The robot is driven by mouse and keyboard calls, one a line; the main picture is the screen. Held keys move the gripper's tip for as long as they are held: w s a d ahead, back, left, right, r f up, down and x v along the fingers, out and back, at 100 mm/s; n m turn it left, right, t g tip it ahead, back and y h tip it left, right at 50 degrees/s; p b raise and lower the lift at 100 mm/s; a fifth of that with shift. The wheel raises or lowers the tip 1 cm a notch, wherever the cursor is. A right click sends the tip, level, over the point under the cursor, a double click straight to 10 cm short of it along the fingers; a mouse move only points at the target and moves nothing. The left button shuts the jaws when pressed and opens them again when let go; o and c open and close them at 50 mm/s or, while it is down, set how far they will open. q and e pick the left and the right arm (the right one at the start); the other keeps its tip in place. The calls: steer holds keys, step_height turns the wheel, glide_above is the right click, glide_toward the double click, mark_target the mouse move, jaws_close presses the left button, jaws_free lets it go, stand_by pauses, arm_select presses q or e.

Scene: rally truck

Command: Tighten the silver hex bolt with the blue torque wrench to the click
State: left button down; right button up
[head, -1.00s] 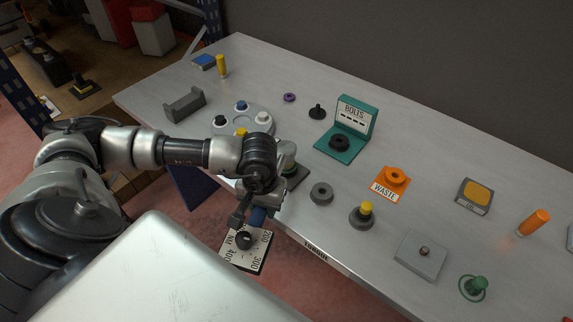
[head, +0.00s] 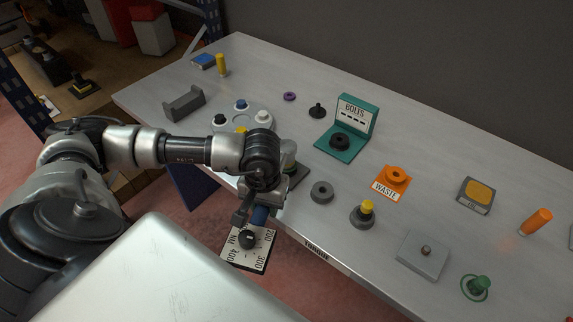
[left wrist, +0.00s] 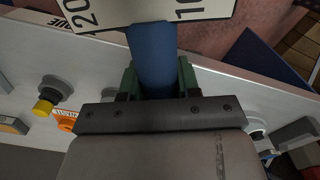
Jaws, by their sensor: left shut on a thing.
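My left gripper (head: 262,203) is shut on the blue handle (head: 259,216) of the torque wrench, off the front edge of the table. In the left wrist view the blue handle (left wrist: 152,52) stands between the green-sided fingers (left wrist: 157,84). A white plate (head: 262,252) marked NM, 200, 300 and 400, with a black knob (head: 247,240), shows at the handle's lower end; I cannot tell how they join. A small bolt head (head: 425,250), apparently the silver hex bolt, sits on a grey plate (head: 412,262) at the right front. My right gripper is not in view.
A grey ring (head: 321,192) and a yellow-topped knob (head: 366,209) stand near the front edge, between my gripper and the grey plate. Behind are an orange WASTE holder (head: 384,188) and a teal BOLTS stand (head: 330,146).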

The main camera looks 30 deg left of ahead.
arm_select(q)
steer(key=shift+r, duration=0.4)
steer(key=shift+b, duration=0.5)
stand_by(0.4)
steer(key=shift+r, duration=0.35)
stand_by(0.4)
steer(key=shift+b, duration=0.5)
